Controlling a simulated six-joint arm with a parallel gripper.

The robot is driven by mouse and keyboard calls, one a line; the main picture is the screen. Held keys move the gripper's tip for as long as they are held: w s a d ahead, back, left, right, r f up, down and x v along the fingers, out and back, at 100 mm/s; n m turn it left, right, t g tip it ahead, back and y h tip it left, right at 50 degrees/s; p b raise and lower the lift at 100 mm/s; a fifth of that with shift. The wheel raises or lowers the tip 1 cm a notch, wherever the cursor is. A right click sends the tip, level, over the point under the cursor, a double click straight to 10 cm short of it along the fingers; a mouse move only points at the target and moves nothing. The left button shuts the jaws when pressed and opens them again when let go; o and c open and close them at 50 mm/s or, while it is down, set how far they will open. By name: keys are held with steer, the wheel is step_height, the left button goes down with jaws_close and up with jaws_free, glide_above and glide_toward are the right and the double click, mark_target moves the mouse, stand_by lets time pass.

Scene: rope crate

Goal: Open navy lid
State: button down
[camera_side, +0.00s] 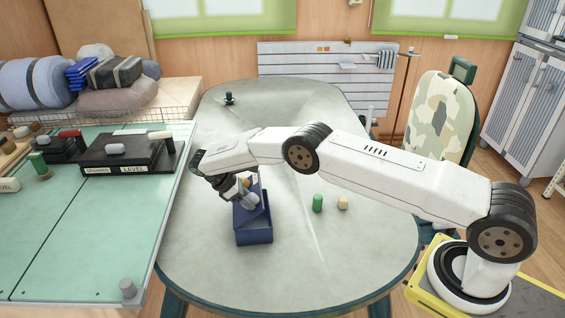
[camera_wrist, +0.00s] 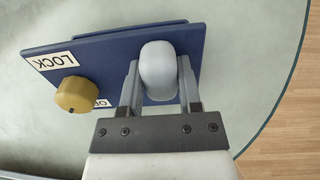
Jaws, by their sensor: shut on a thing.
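The navy crate (camera_side: 254,232) stands on the pale table. Its navy lid (camera_wrist: 105,70) fills the middle of the wrist view, with a "LOCK" label, a gold knob (camera_wrist: 77,95) and a second, partly hidden label. In the side view the lid (camera_side: 259,206) looks tilted up above the crate, though my gripper hides part of it. A light grey rounded handle (camera_wrist: 158,70) is on the lid. My gripper (camera_wrist: 158,82) is shut on this handle, one finger on each side.
A green cylinder (camera_side: 317,203) and a small beige block (camera_side: 342,202) stand to the right of the crate. A dark green object (camera_side: 229,98) is at the table's far end. A green-topped bench (camera_side: 85,225) is at left. The table front is clear.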

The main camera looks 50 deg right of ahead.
stand_by(0.4)
steer(key=shift+c, duration=1.4)
jaws_free()
steer(key=shift+a+r, duration=0.1)
step_height(320, 180, up, 11)
steer(key=w+a, duration=0.2)
steer(key=shift+a, duration=0.1)
